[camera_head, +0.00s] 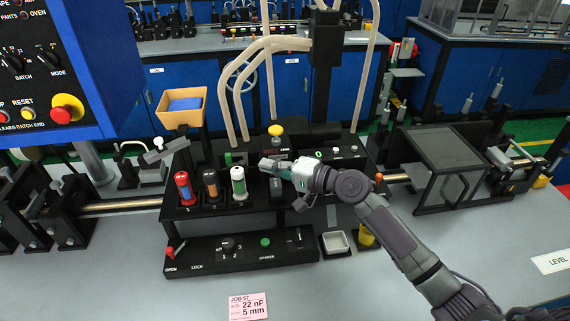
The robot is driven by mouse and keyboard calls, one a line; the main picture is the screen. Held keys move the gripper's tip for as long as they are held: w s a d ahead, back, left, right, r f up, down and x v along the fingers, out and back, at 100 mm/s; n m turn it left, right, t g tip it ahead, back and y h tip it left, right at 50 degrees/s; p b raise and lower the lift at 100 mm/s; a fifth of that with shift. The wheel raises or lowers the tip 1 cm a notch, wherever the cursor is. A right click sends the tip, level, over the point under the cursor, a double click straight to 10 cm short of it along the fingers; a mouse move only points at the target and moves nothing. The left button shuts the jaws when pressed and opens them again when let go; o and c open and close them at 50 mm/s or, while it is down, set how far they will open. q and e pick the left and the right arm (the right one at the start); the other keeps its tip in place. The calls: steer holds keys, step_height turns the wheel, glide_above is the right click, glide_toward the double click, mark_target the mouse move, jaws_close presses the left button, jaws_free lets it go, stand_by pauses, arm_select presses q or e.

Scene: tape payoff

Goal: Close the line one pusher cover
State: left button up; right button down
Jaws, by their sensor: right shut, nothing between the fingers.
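My right gripper (268,165) comes in from the lower right over the black machine (330,185) in the middle of the bench. Its fingers are shut and empty, pointing left, above and just behind a dark upright block (277,188) to the right of the white-and-green cylinder. I cannot tell whether they touch it. A dark box-like cover with a flat top (445,147) stands at the right end of the line, apart from the gripper. No label shows which part is the line one pusher cover. My left gripper is not in view.
The front left bench is clear except for a pink card (248,306).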

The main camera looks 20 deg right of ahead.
mark_target(246, 173)
steer(key=x, duration=0.3)
steer(key=shift+w+d+f, duration=0.1)
steer(key=shift+w, duration=0.1)
steer(key=shift+w+a+p, duration=0.1)
steer(key=shift+a+p, duration=0.1)
steer(key=shift+p, duration=0.1)
steer(key=shift+a, duration=0.2)
steer(key=a, duration=0.1)
steer(key=a+p, duration=0.1)
steer(key=shift+w+a, duration=0.3)
steer(key=shift+a, duration=0.1)
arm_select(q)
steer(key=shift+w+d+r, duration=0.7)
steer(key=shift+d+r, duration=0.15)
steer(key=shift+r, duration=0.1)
arm_select(e)
steer(key=shift+d, duration=0.1)
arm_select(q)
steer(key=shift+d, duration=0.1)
